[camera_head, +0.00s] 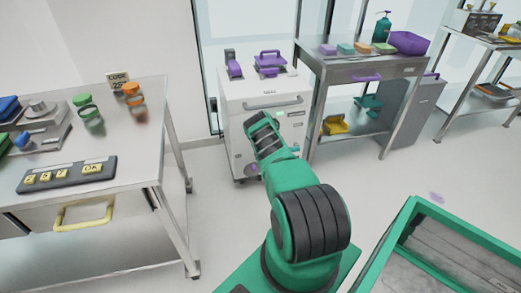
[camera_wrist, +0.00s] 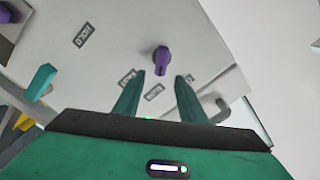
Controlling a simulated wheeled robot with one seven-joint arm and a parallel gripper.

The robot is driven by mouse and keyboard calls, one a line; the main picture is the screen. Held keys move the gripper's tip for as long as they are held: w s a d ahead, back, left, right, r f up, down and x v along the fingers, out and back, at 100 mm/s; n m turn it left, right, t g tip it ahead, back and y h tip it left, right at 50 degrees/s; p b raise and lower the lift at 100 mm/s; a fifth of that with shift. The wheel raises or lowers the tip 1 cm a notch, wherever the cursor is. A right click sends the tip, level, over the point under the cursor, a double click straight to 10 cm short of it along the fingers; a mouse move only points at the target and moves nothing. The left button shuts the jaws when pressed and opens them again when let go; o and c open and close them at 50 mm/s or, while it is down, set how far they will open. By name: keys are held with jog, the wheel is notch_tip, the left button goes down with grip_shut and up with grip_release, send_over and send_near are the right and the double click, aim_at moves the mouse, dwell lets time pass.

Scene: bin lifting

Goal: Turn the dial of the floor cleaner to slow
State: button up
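The floor cleaner appears to be the white wheeled cabinet (camera_head: 235,107) with purple fittings on top, beyond my arm in the head view. In the wrist view, its white panel (camera_wrist: 205,35) carries a purple dial (camera_wrist: 161,60). The dial's narrow end points down in the picture. Several small dark labels surround it, tilted and hard to read; one (camera_wrist: 153,95) is below the dial, between my fingers. My gripper (camera_wrist: 160,76) is open, its two green fingers apart and empty. Their tips sit just below the dial, one to each side. Contact cannot be told. The head view hides my fingers.
A steel table (camera_head: 152,155) with a button panel (camera_head: 67,174) stands at left. A steel table (camera_head: 340,72) with soaps and a purple tub (camera_head: 409,42) is right of the cabinet. A green-rimmed bin (camera_head: 393,238) is at lower right.

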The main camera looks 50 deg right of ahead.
jog(key=shift+v, duration=1.1)
jog(key=shift+r, duration=0.1)
